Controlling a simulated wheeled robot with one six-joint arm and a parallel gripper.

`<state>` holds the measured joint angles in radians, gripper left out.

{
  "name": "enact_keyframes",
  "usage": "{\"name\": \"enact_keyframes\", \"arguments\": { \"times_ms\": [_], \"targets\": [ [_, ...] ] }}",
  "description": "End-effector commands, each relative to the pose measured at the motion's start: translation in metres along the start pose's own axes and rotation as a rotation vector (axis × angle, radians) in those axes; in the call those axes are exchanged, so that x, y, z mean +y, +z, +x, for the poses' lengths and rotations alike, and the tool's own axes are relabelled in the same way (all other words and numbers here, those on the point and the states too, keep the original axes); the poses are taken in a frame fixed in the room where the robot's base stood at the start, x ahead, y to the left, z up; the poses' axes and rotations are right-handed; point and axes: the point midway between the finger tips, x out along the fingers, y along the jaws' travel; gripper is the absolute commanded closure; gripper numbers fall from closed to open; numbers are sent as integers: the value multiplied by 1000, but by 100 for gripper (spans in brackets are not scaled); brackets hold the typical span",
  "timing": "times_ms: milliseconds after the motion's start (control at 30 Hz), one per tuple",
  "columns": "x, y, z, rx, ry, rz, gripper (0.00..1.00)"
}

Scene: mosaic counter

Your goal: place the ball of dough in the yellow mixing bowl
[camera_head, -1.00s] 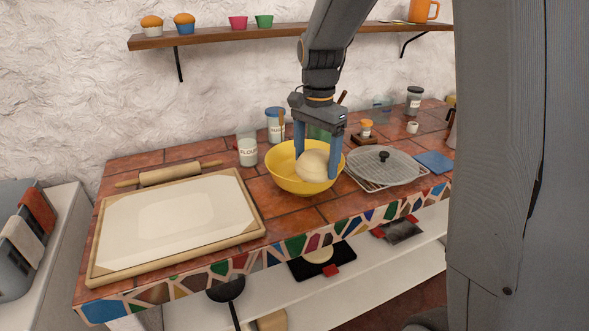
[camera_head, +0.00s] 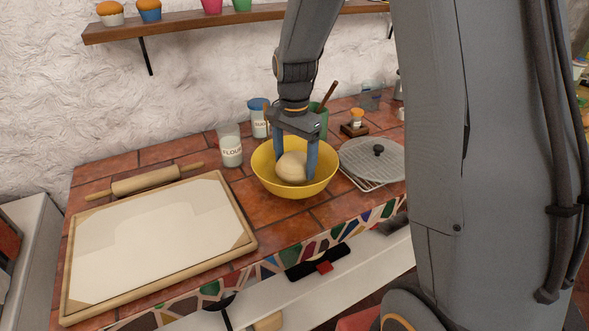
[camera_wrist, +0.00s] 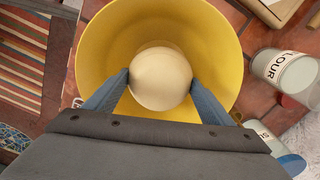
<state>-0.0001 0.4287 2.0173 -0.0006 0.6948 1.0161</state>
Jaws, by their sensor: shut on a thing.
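The ball of dough (camera_head: 291,167) is pale and round. It also shows in the wrist view (camera_wrist: 160,78), between the two blue fingers. My gripper (camera_head: 294,165) is shut on it, one finger on each side. The yellow mixing bowl (camera_head: 262,165) stands on the tiled counter, and its wall surrounds the dough in the wrist view (camera_wrist: 100,35). In the head view the dough is within the bowl's rim, its lower part at the level of the front wall. I cannot tell whether it touches the bowl's bottom.
A flour jar (camera_head: 231,146) and a blue-lidded jar (camera_head: 259,118) stand behind the bowl. A round mesh cover (camera_head: 372,165) lies close on the right. A pastry board (camera_head: 242,243) and a rolling pin (camera_head: 145,181) are on the left. A shelf (camera_head: 200,29) runs above.

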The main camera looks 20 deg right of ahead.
Motion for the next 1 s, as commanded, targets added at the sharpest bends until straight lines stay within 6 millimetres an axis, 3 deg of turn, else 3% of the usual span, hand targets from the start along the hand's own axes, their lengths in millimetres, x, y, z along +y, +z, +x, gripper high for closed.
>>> {"name": "enact_keyframes", "arguments": {
  "times_ms": [233, 667, 700, 1000],
  "targets": [
    [2, -1, 31, -1, 2, 2, 57],
    [1, -1, 37, 0, 1, 3, 57],
    [2, -1, 36, -1, 1, 3, 17],
    [2, -1, 33, 0, 1, 3, 16]
  ]
}}
